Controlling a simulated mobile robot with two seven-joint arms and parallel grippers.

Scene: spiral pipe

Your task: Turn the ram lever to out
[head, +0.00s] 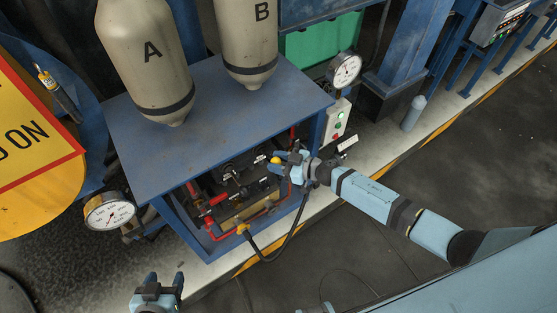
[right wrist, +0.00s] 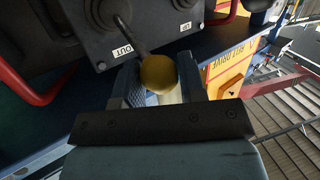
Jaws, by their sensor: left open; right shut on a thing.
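The ram lever shows in the right wrist view as a dark rod (right wrist: 130,36) with a yellow ball knob (right wrist: 158,74). It comes out of a dark control box (right wrist: 88,42). An OUT label (right wrist: 122,51) is left of the rod, and a second small label (right wrist: 186,27), hard to read, is to the right. My right gripper (right wrist: 160,86) is shut on the knob, one finger on each side. In the head view, my right gripper (head: 282,160) is at the knob (head: 275,160) by the cabinet's open front. My left gripper (head: 159,287) is open and empty at the bottom.
The blue cabinet (head: 210,100) bears two tanks, A (head: 145,60) and B (head: 247,40). Red pipes (head: 214,200) and a black hose run inside and in front. Gauges stand left (head: 109,211) and right (head: 344,69). The floor (head: 450,150) at right is clear.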

